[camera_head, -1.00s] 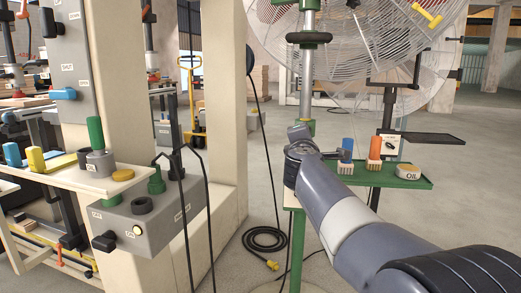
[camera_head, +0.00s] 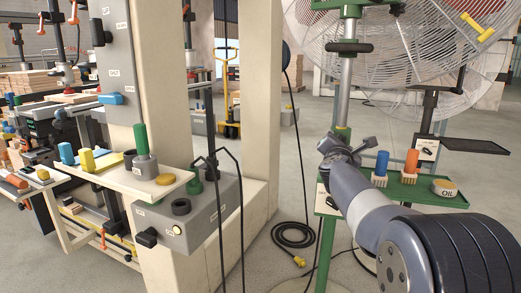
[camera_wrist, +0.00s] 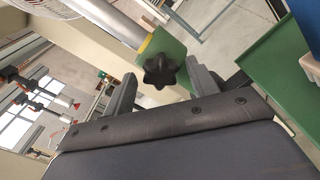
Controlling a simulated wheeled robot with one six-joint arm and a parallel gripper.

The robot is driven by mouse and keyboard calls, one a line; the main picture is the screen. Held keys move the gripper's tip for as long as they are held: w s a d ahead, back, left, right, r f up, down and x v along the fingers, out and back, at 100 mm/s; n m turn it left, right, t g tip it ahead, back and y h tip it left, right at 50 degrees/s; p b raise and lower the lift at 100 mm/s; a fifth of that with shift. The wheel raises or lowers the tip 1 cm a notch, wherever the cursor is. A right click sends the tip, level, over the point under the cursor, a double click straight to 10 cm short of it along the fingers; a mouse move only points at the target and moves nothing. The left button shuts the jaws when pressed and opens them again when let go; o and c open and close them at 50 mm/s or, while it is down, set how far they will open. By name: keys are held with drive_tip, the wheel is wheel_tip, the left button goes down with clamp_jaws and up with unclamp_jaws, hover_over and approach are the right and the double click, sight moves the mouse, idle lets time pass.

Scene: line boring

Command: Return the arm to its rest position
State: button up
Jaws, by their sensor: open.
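My arm comes in from the lower right in the head view. My gripper (camera_head: 342,146) is at its far end, in front of the green stand's post (camera_head: 346,96) and left of the green tray (camera_head: 430,193). In the wrist view my gripper (camera_wrist: 161,74) has its two fingers apart. A black star knob (camera_wrist: 160,70) shows between the fingers, with a green part behind it. I cannot tell whether the fingers touch the knob. Nothing is seen held.
The tray bears a blue-handled brush (camera_head: 381,164), an orange-handled brush (camera_head: 411,163) and an oil tin (camera_head: 444,187). A large fan (camera_head: 440,60) stands behind. A shelf (camera_head: 125,180) and grey control box (camera_head: 185,215) are left. A coiled cable (camera_head: 293,235) lies on the floor.

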drive_tip(key=shift+n+p, duration=0.35)
drive_tip(key=shift+n, duration=0.45)
drive_tip(key=shift+f, duration=0.1)
